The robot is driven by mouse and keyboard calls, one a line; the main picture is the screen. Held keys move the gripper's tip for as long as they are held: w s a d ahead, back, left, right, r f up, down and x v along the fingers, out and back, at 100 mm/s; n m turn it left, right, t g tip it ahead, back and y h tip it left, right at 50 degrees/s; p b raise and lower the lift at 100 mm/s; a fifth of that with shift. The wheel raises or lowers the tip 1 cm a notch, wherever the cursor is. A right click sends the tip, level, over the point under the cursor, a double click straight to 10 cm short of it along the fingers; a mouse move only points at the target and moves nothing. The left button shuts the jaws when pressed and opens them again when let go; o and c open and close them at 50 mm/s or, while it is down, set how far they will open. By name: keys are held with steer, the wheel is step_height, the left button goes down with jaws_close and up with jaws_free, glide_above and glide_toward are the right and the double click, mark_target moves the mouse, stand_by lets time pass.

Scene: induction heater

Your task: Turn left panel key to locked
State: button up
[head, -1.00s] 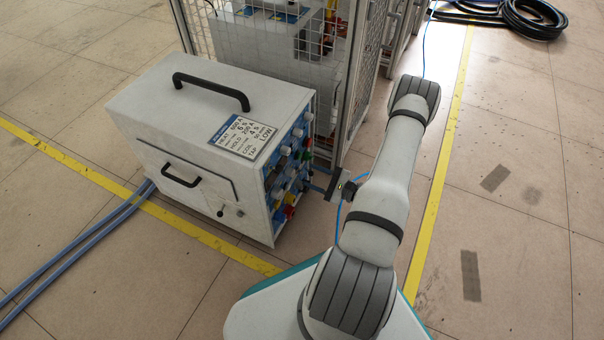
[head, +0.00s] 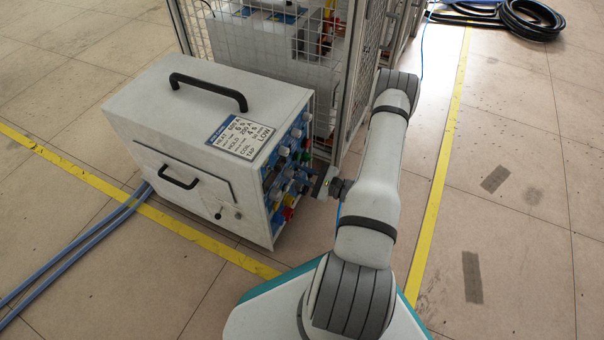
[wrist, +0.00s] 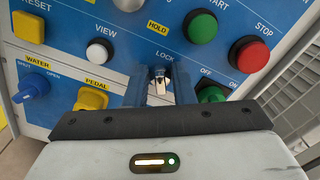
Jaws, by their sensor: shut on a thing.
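The panel key (wrist: 160,82) is a small silver piece below the word LOCK on the blue control panel (wrist: 125,55) in the wrist view. My gripper (wrist: 160,90) has its two blue fingers on either side of the key, shut on it. How far the key is turned is hard to tell. In the head view my gripper (head: 320,182) is at the panel side of the white heater box (head: 190,125), and the key is too small to make out there.
Around the key are a green button (wrist: 202,27), a red button (wrist: 250,56), a white button (wrist: 99,52), a yellow pedal knob (wrist: 91,98) and a blue water knob (wrist: 35,84). A mesh cage (head: 270,45) stands behind the box. Floor at right is clear.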

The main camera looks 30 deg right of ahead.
jaws_close()
steer(key=shift+r+m, duration=0.1)
steer(key=shift+m, duration=0.2)
steer(key=m+p, duration=0.1)
steer(key=m, duration=0.1)
steer(key=m+p, duration=0.1)
steer(key=m, duration=0.1)
steer(key=shift+w+d+r+m, duration=0.1)
steer(key=shift+w+d+m, duration=0.1)
steer(key=shift+m, duration=0.1)
steer(key=m+p, duration=0.1)
steer(key=m, duration=0.2)
steer(key=shift+d, duration=0.1)
steer(key=shift+w+d+m+p, duration=0.15)
steer(key=shift+m+p, duration=0.35)
steer(key=shift+m, duration=1.4)
